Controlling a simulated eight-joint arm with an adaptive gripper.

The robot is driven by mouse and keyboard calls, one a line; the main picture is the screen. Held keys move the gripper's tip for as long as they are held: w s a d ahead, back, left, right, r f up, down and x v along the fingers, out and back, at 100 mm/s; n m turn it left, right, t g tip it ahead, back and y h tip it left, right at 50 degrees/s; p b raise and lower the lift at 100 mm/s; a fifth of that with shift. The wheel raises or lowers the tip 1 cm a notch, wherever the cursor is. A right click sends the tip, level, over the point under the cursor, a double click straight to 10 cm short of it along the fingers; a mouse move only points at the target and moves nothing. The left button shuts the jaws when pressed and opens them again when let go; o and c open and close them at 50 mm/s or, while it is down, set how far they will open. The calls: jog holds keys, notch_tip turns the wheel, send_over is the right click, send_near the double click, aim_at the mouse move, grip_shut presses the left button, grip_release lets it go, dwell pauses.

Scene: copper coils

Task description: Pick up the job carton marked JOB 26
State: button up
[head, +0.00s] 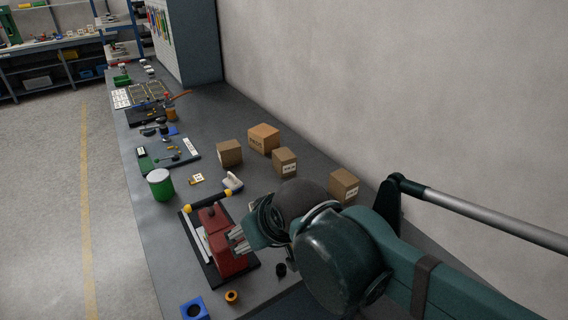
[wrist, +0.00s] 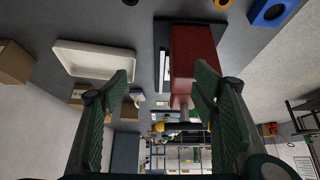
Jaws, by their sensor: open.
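Several brown cartons stand on the bench in the head view: one at the left (head: 229,153), a larger one behind (head: 264,138), one in the middle (head: 284,162) and one at the right (head: 343,185). Pale labels show on them, but the print is too small to read, so I cannot tell which is JOB 26. My gripper (head: 238,238) is open and empty over the red machine, apart from the cartons. In the wrist view its fingers (wrist: 165,85) are spread. A carton shows at the left edge (wrist: 14,64); others are partly hidden behind a finger.
The red machine (head: 229,255) on its dark base stands at the gripper. A white tray (wrist: 95,66) lies in the wrist view. A green can (head: 160,186), a blue block (head: 195,309) and an orange ring (head: 232,296) are nearby. The wall bounds the bench behind the cartons.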

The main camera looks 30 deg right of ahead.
jog(key=shift+r, duration=2.6)
jog(key=n+t+h+p, duration=0.1)
jog(key=n+t+p, duration=0.6)
jog(key=n, duration=2.8)
send_over(284, 162)
jog(key=s+d, duration=0.2)
jog(key=s, duration=0.1)
notch_tip(284, 162, down, 8)
jog(key=shift+f+g+p, duration=0.3)
jog(key=shift+f+g, duration=0.1)
jog(key=shift+f, duration=0.6)
